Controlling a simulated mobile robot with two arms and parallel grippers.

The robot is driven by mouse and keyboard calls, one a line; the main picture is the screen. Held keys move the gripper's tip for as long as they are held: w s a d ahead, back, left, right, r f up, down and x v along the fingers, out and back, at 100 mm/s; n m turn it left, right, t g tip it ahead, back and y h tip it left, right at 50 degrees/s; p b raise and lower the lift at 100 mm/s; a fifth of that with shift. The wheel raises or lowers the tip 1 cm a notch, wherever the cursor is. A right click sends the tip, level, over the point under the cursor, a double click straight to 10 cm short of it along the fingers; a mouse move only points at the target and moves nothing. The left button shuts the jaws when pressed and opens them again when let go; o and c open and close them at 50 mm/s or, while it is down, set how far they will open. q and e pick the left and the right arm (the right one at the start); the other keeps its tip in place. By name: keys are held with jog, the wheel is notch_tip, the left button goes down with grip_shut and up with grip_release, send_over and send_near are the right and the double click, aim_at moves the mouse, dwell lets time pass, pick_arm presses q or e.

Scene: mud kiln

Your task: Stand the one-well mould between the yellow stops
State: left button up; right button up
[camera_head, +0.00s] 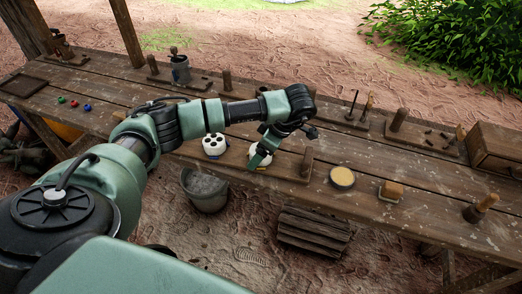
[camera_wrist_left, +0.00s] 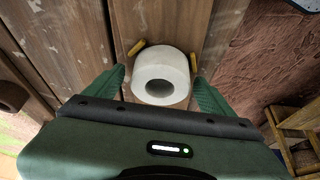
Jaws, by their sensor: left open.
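The one-well mould (camera_wrist_left: 180,65), a white cylinder with one round hole on top, stands upright on the wooden board in the left wrist view. In the head view it is mostly hidden behind my gripper. Two yellow stops show beside it, one at its upper left (camera_wrist_left: 136,47) and one at its right (camera_wrist_left: 193,62); the mould lies close against both, but I cannot tell whether it touches them. My left gripper (camera_wrist_left: 158,85) is open, with a green finger on each side of the mould; it also shows in the head view (camera_head: 259,161). My right gripper is out of view.
A white mould with several wells (camera_head: 214,140) stands left of my gripper. A wooden peg (camera_head: 307,160) stands to the right, then a round yellow-topped item (camera_head: 342,177) and a small wooden block (camera_head: 391,190). A grey bucket (camera_head: 206,194) is below the table's front edge.

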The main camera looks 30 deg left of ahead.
pick_arm(q)
jog(key=shift+r, duration=0.2)
jog(key=shift+w+d+r, duration=0.1)
jog(key=shift+d+r, duration=0.05)
jog(key=shift+r, duration=0.15)
jog(key=v, duration=1.1)
jog(key=shift+d, duration=0.1)
